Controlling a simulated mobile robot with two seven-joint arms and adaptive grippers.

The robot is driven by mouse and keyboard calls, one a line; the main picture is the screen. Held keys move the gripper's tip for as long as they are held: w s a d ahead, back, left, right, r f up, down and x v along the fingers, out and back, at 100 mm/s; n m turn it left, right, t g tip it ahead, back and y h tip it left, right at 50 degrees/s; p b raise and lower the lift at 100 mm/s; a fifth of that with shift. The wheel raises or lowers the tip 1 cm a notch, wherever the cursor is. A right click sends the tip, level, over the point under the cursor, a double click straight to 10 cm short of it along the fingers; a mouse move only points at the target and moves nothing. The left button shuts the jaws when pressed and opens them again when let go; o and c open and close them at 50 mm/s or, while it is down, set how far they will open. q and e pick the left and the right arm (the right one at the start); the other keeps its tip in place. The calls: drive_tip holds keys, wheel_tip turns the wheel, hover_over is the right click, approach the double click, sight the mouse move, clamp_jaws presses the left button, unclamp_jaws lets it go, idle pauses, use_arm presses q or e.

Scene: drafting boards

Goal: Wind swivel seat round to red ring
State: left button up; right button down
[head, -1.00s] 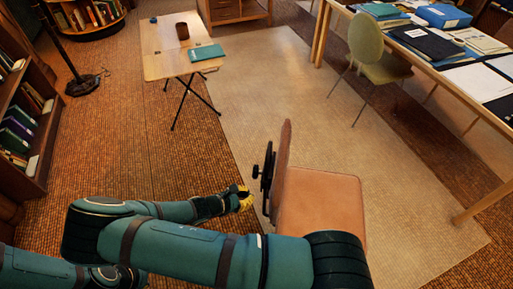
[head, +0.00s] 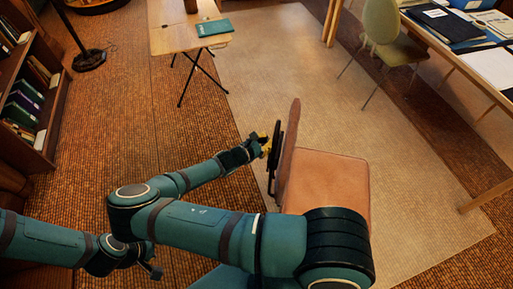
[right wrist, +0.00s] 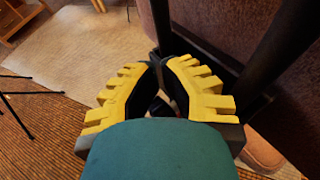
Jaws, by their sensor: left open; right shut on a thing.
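The swivel seat (head: 325,180) has a tan-pink cushion and an upright back seen nearly edge-on, with a black frame behind the back. My right gripper (head: 264,142), with yellow finger pads, is at this black frame, left of the back. In the right wrist view my right gripper (right wrist: 158,75) is shut on a dark part of the frame, beside black bars and the brownish back of the swivel seat (right wrist: 208,30). My left gripper (head: 152,269) is open, low at left, partly hidden by my arms. No red ring shows in the views. The seat's base is hidden.
A small folding table (head: 188,38) with a teal book (head: 214,27) stands beyond. A green chair (head: 385,40) stands by a long table (head: 470,55) at right. A bookshelf (head: 40,110) lines the left. The pale rug (head: 300,70) between them is mostly clear.

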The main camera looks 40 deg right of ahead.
drive_tip(key=shift+w+d, duration=0.1)
drive_tip(key=shift+d, duration=0.85)
